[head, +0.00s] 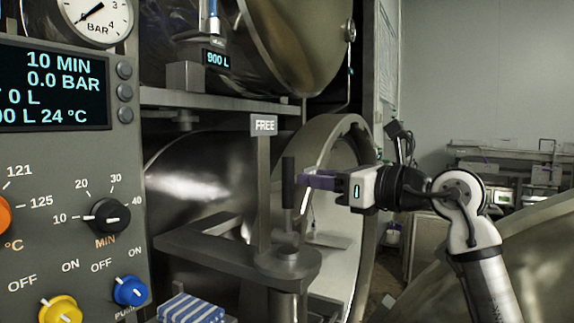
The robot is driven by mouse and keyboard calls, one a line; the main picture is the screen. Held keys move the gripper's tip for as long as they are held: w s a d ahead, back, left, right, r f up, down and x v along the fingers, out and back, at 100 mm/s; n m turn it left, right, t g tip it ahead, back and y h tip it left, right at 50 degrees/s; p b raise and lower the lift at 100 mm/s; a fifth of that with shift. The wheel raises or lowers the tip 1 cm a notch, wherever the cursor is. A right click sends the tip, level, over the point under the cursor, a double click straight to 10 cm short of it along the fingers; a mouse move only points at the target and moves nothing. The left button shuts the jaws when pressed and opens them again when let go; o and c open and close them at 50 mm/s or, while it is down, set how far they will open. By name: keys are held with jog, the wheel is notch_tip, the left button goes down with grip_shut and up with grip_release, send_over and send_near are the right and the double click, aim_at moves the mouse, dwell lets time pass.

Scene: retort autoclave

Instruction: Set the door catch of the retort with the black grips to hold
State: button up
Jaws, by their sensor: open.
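The door catch lever has an upright black grip (288,183) and stands on a round grey metal base (287,261) on a bracket in front of the retort (200,195). A sign reading FREE (264,125) is on a post just left of the grip. My gripper (304,181), with purple fingers, comes in from the right at the height of the grip's middle. It is open, with its fingertips close to the right side of the grip. I cannot tell whether they touch it. The retort's mouth ring (368,190) shows behind my gripper. No HOLD sign is visible.
A control panel (75,190) with a gauge, display and knobs fills the left. A large metal vessel (290,40) hangs above. A curved metal surface (530,250) is at lower right. A blue-striped cloth (192,308) lies below. Benches (510,160) stand behind.

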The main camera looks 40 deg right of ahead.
aim_at(293, 174)
jog(key=w+p, duration=0.1)
jog(key=w, duration=0.2)
jog(key=w+a+p, duration=0.1)
jog(key=w, duration=0.3)
jog(key=shift+w+a, duration=0.2)
grip_shut()
